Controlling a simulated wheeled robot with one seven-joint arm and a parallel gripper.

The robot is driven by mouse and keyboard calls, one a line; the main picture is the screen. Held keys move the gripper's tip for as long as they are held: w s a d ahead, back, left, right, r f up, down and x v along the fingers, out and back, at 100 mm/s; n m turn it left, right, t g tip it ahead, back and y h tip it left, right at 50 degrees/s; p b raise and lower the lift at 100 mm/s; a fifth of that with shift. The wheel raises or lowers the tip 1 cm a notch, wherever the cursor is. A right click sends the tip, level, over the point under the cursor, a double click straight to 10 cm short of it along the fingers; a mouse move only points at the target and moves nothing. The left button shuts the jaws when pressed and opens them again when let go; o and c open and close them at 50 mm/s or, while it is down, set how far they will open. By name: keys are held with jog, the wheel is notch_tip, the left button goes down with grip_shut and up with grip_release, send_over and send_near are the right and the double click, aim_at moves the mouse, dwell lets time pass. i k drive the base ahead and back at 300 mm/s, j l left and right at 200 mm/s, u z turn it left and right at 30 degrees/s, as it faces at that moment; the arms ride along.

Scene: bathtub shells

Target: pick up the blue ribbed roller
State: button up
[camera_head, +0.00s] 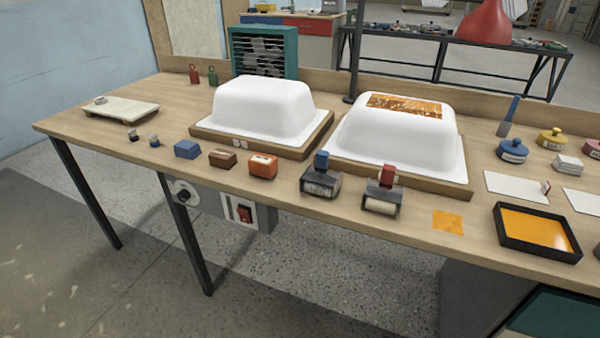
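The blue ribbed roller (320,184) stands near the front edge of the workbench, about the middle of the head view. It has an upright blue handle over a dark frame and a grey roller, whose ribs are only faintly visible. It sits in front of the gap between two white tub shells. A similar roller with a red handle and a pale roll (382,195) stands close to its right, apart from it. My gripper is not in view.
The left white shell (265,105) and right white shell (395,130) stand on wooden bases behind the rollers. A black tray of orange liquid (537,232) is at right. The bench's front edge is close.

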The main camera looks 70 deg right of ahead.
aim_at(318, 180)
jog(key=z, duration=2.7)
jog(key=u, duration=0.8)
jog(key=l+u, duration=0.8)
jog(key=u, duration=0.15)
jog(key=l+u, duration=0.45)
jog(key=k+j, duration=0.05)
